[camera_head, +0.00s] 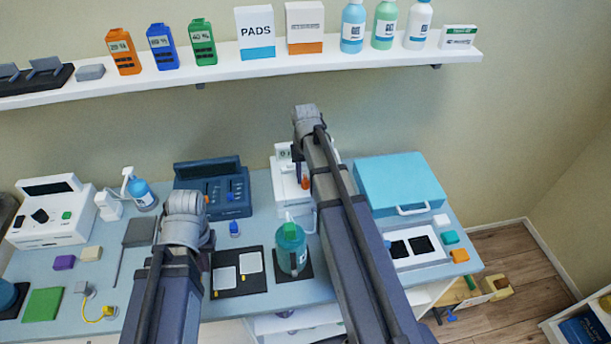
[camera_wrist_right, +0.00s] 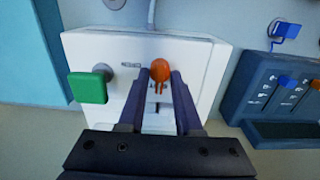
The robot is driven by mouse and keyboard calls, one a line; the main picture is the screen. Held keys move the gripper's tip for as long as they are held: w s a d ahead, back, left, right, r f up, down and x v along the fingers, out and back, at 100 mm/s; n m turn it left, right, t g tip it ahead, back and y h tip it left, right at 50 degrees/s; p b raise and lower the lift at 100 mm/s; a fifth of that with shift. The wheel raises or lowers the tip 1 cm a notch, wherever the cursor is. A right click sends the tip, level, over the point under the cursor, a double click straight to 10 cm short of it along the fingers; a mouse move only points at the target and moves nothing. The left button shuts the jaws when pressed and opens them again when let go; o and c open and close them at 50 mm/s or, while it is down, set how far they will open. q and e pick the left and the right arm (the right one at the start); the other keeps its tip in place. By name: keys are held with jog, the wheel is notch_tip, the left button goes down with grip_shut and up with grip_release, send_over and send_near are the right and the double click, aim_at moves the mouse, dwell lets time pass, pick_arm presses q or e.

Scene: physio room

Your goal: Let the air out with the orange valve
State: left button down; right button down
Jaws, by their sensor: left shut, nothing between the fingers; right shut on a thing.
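The orange valve (camera_wrist_right: 160,71) sticks out from the front of a white device (camera_wrist_right: 215,62) in the right wrist view. It also shows in the head view (camera_head: 305,183), on the white device (camera_head: 287,187) at the back of the table. My right gripper (camera_wrist_right: 160,82) has its two dark fingers closed around the valve. In the head view my right arm covers its fingers and part of the device. My left gripper (camera_head: 185,207) is over the table left of centre, away from the device; its fingers are hidden behind the wrist.
A green knob (camera_wrist_right: 88,87) sits beside the valve. A dark blue device (camera_head: 212,172) stands left of the white device, and a teal case (camera_head: 392,176) right of it. A green-lidded bottle (camera_head: 291,249) stands in front. A loaded shelf (camera_head: 220,73) runs above.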

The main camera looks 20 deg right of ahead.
aim_at(305, 178)
dwell(0.3)
jog(key=c, duration=0.9)
grip_release()
jog(key=shift+r, duration=0.1)
notch_tip(305, 178, up, 8)
jog(key=p, duration=0.8)
jog(key=shift+f, duration=0.2)
